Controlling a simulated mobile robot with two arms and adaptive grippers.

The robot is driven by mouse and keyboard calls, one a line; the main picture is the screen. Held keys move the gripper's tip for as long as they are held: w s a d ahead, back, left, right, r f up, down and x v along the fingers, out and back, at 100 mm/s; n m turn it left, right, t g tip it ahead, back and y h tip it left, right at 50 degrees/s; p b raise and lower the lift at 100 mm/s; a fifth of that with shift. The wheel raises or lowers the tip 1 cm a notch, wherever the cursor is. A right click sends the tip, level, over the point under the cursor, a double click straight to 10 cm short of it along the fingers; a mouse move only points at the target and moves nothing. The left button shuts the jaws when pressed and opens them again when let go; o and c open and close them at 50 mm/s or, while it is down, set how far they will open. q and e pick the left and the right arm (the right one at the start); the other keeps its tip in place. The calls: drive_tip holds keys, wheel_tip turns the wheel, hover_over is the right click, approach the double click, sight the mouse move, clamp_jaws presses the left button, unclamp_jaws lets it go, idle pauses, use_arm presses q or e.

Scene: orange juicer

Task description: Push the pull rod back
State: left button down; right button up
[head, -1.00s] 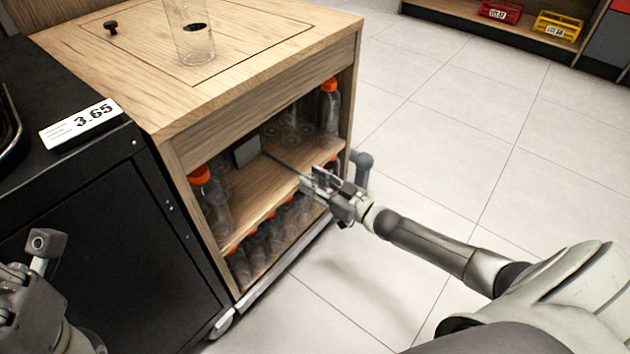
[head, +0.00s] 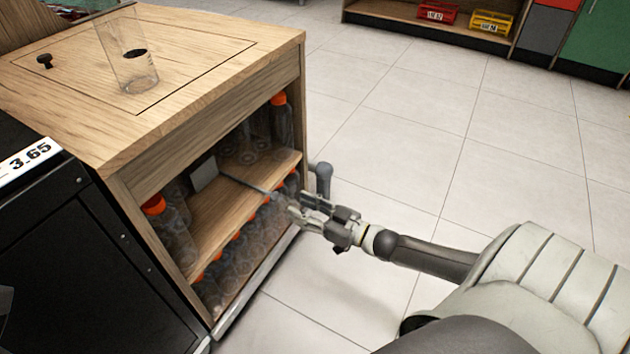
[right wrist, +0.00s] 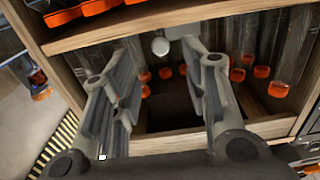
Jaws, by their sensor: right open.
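The pull rod (head: 243,182) is a thin grey bar on the upper shelf of the wooden juicer cabinet (head: 215,100). It runs from a grey block (head: 204,173) inside the shelf out toward my right gripper (head: 298,206). My right gripper is open, just outside the cabinet's open front. In the right wrist view, a pale round end (right wrist: 160,46), seemingly the rod's, shows between the far ends of the fingers. I cannot tell whether the fingers touch it. The rod's near end is hard to make out in the head view. My left gripper is not in view.
Bottles with orange caps (head: 170,230) stand on both shelves. A grey post with a rounded top (head: 321,172) stands beside the cabinet's right edge, close to my right gripper. A black cabinet (head: 75,265) adjoins on the left. The tiled floor (head: 430,140) to the right is clear.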

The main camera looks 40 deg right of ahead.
drive_tip(key=shift+v, duration=1.7)
